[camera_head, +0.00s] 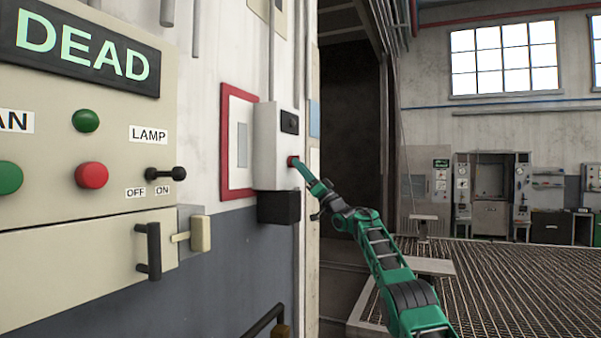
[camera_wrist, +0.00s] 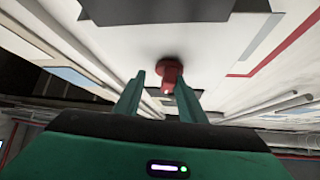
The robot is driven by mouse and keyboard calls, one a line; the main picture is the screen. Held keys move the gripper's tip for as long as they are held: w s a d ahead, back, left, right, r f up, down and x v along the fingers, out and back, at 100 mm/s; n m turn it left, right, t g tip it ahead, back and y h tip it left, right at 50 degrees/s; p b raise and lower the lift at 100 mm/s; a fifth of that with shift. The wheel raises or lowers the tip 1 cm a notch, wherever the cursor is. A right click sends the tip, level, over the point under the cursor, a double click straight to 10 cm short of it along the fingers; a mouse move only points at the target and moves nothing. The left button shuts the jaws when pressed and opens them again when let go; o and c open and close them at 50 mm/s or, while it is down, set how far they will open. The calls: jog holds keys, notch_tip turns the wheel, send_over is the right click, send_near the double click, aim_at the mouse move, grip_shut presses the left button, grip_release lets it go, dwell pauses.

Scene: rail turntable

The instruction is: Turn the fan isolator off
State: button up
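My green gripper (camera_head: 299,165) reaches up to the knob from the right. In the wrist view the red knob (camera_wrist: 170,74) appears between and just beyond the tips of my open gripper (camera_wrist: 161,82). The fingers are apart on either side, and I see no firm contact. The knob's turn position cannot be told.
A beige panel (camera_head: 60,215) at left carries a "DEAD" sign (camera_head: 85,50), green and red buttons, a black lamp switch (camera_head: 165,174) and a black handle (camera_head: 148,250). A black box (camera_head: 279,207) hangs under the wall box. A grated floor (camera_head: 500,285) lies at right.

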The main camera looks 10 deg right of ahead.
jog(key=shift+s+a+r, duration=0.2)
jog(key=shift+a+r, duration=0.05)
jog(key=shift+a, duration=0.1)
dwell(0.3)
jog(key=v, duration=1.1)
jog(key=shift+w+d, duration=0.25)
jog(key=shift+w, duration=0.05)
jog(key=shift+f, duration=0.1)
dwell(0.4)
